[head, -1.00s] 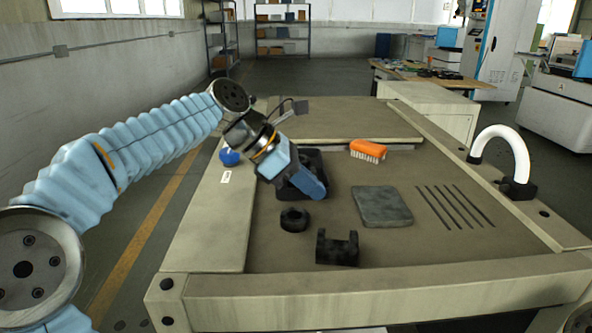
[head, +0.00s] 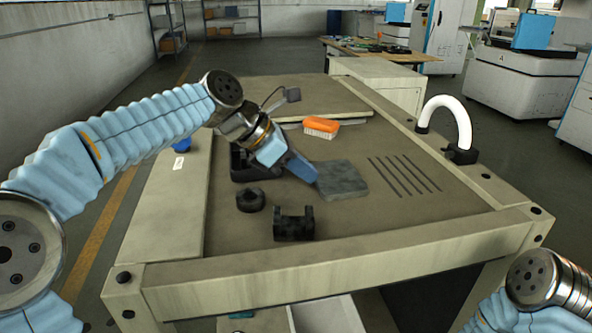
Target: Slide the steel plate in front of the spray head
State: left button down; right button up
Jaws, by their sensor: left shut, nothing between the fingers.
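The steel plate (head: 345,180) is a dull grey, flat square lying on the sunken bed, left of several dark slots. My left gripper (head: 309,177) is shut and empty. Its blue fingers point down and right, with their tip at the plate's left edge; I cannot tell whether they touch. A white curved tube (head: 447,107) rises from a black base (head: 461,153) on the right rim. It looks like the spray head, but no label confirms this. My right gripper is out of view; only part of that arm shows at the lower right.
A black ring (head: 251,200) and a black notched block (head: 294,224) lie in front of my left gripper. A black holder (head: 241,166) is partly hidden behind it. An orange brush (head: 321,127) lies at the back. Raised rims edge the bed.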

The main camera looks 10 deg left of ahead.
pick_arm(q)
jog(key=w+d, duration=0.1)
jog(key=d, duration=0.3)
jog(key=w+d, duration=0.2)
jog(key=d, duration=0.2)
jog(key=w+d, duration=0.2)
jog(key=d, duration=0.3)
jog(key=shift+w+f, duration=0.1)
jog(key=shift+a, duration=0.1)
